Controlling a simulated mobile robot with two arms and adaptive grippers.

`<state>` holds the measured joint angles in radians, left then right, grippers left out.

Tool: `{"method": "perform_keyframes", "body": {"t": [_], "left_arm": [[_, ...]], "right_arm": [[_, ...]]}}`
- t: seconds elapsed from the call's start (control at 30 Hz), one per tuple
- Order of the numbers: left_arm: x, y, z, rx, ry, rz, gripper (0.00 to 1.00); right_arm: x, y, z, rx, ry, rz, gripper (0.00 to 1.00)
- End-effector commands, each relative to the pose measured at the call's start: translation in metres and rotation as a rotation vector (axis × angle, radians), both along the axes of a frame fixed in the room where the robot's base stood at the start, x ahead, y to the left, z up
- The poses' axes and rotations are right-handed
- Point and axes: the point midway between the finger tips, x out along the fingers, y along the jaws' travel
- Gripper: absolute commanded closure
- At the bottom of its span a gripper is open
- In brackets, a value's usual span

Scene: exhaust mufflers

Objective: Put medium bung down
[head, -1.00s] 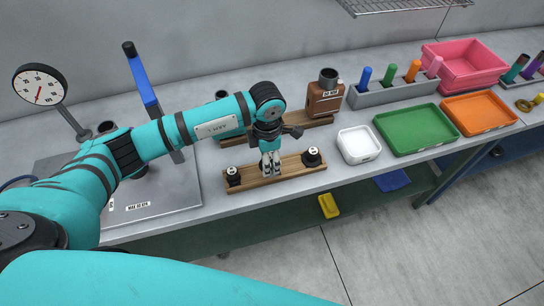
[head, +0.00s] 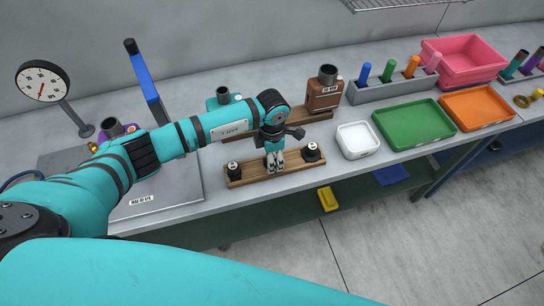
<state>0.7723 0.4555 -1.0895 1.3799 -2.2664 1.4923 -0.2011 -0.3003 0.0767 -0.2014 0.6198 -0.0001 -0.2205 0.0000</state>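A wooden board (head: 252,176) on the bench carries a black bung (head: 233,170) near its left end and a larger black bung (head: 312,152) near its right end. Both have white labels on top. My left gripper (head: 275,163) points down over the middle of the board, between these two bungs. Its pale fingertips are close together at the board. No medium bung can be made out; the fingers hide the board's middle, so I cannot tell whether they hold one. My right gripper is not in view.
Behind are a brown muffler (head: 323,93) and a teal muffler (head: 222,98), partly hidden by my arm. To the right are a white tray (head: 358,153), a green tray (head: 414,148), an orange tray (head: 477,122) and a pink bin (head: 465,75). A gauge (head: 43,82) stands left.

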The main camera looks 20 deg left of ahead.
Motion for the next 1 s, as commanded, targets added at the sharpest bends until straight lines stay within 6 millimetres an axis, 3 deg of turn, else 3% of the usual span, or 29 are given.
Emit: {"method": "perform_keyframes", "body": {"t": [0.1,0.13,0.3,0.57,0.73,0.77,1.0], "left_arm": [[0.000,0.000,-0.005,0.000,-0.001,0.000,1.00],[0.000,0.000,-0.003,0.000,-0.001,0.000,0.50],[0.000,0.000,-0.003,0.000,0.000,0.000,0.30],[0.000,0.000,-0.002,0.000,0.000,0.001,0.30],[0.000,0.000,0.012,-0.001,0.000,0.001,0.30],[0.002,0.000,0.012,-0.002,-0.005,0.000,0.30],[0.002,0.000,0.064,-0.002,-0.008,-0.001,0.30]], "right_arm": [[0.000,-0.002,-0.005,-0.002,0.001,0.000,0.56],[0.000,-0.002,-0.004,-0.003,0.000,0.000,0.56],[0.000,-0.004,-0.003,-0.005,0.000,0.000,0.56],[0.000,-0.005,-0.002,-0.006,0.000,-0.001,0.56],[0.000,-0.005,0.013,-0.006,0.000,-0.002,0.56],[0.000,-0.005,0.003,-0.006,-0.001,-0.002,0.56],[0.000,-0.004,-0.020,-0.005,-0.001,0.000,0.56]]}}
